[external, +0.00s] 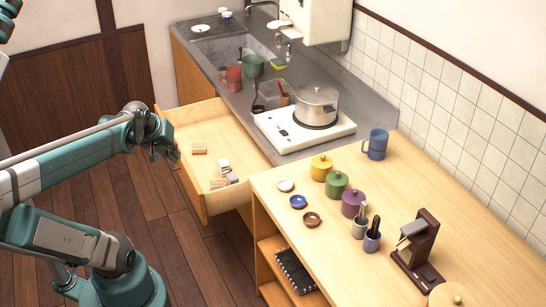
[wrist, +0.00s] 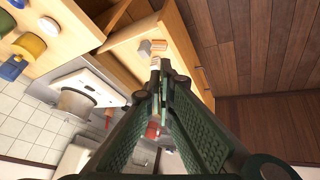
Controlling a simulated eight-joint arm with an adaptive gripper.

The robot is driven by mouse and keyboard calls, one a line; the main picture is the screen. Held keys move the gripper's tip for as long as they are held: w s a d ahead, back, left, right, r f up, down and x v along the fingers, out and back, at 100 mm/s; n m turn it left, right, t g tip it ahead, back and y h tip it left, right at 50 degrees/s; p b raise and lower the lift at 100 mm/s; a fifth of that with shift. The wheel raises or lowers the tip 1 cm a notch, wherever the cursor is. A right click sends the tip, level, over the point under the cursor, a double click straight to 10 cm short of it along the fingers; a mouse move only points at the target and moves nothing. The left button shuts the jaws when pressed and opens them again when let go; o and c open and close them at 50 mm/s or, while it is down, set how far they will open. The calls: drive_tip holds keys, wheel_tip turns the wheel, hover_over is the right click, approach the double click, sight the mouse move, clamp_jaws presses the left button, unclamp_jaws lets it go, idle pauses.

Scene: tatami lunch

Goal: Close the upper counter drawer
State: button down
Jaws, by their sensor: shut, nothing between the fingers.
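The upper counter drawer (external: 190,132) is pulled far out from the counter, its light wood front facing left toward my arm. Several small wood-coloured and whitish blocks (external: 227,172) lie inside it. My gripper (external: 172,154) is shut and empty, at the drawer's front side; I cannot tell whether it touches the front panel. In the wrist view, the shut fingers (wrist: 161,74) overlap the open drawer (wrist: 128,38) and hide part of it.
A white stove (external: 291,131) with a steel pot (external: 316,103) stands on the counter behind the drawer. Coloured jars, small dishes and a mug (external: 376,144) stand on the wooden counter (external: 420,180). The wooden floor (external: 130,200) left of the drawer is clear except for my arm.

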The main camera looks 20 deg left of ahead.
drive_tip(key=w+a+f+n+g+h+b, duration=0.1)
drive_tip(key=w+a+f+n+h, duration=0.2)
drive_tip(key=w+a+f+n, duration=0.9)
drive_tip(key=w+a+f+n+t+h+b, duration=0.1)
drive_tip(key=w+a+f+n+h, duration=0.1)
drive_tip(key=a+f+n, duration=0.9)
drive_tip(key=shift+w+a+f+h, duration=0.4)
drive_tip(key=shift+a+f+h, duration=0.1)
drive_tip(key=shift+a+f, duration=1.45)
drive_tip(key=shift+w+d+f+b, duration=0.1)
drive_tip(key=shift+f+b, duration=0.05)
drive_tip(key=shift+b, duration=0.15)
drive_tip(key=w+d+r+b+x, duration=0.1)
drive_tip(key=r+b+x, duration=0.1)
drive_tip(key=x, duration=1)
drive_tip(key=shift+w+d+f+b, duration=0.2)
drive_tip(key=shift+w+d+b, duration=0.1)
drive_tip(key=shift+b, duration=0.6)
